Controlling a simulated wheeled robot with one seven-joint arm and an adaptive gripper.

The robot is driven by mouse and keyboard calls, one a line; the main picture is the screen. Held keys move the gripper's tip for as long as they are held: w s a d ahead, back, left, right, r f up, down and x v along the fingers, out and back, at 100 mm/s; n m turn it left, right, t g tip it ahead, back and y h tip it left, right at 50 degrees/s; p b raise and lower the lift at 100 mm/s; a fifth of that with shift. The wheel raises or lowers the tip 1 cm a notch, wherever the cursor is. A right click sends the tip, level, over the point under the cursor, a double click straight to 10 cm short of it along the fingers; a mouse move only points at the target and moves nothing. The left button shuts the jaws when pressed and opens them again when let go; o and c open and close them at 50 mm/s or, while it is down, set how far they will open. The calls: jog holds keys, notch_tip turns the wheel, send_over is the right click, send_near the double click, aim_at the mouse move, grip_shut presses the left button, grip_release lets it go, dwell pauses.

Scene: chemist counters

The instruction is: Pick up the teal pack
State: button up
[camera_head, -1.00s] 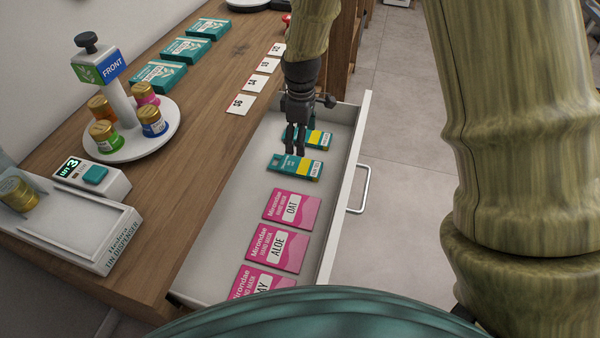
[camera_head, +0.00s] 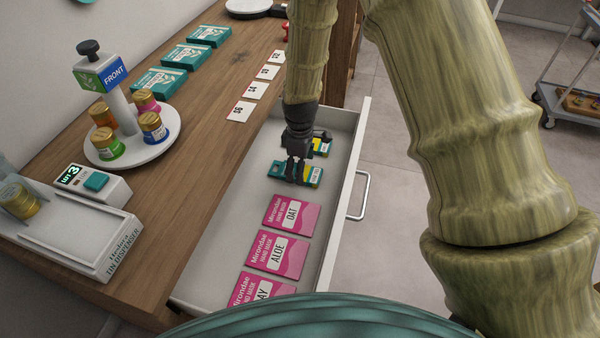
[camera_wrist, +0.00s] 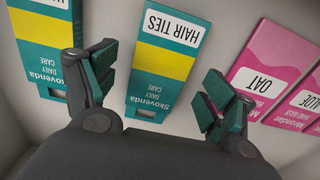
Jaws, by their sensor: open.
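Two teal packs with yellow bands lie flat in the open drawer. The nearer teal pack (camera_head: 314,177) is partly hidden by my gripper (camera_head: 295,177) in the head view. In the wrist view this pack (camera_wrist: 165,48), labelled HAIR TIES, shows between and beyond the fingertips of my open gripper (camera_wrist: 160,92). The farther teal pack (camera_head: 321,147) is partly behind my gripper; it also shows at the left of the wrist view (camera_wrist: 48,40). My gripper is over the nearer pack and holds nothing. I cannot tell whether the fingers touch it.
Several pink packs (camera_head: 286,215) lie in the same drawer (camera_head: 215,235), nearer to me. Its front wall (camera_head: 345,190) stands right of the packs. On the wooden counter are teal boxes (camera_head: 160,80), number cards (camera_head: 258,90), a round tin stand (camera_head: 165,130) and a tin dispenser (camera_head: 90,245).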

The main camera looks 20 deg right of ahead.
jog(key=shift+f, duration=0.75)
jog(key=c, duration=1.1)
jog(key=shift+r, duration=0.1)
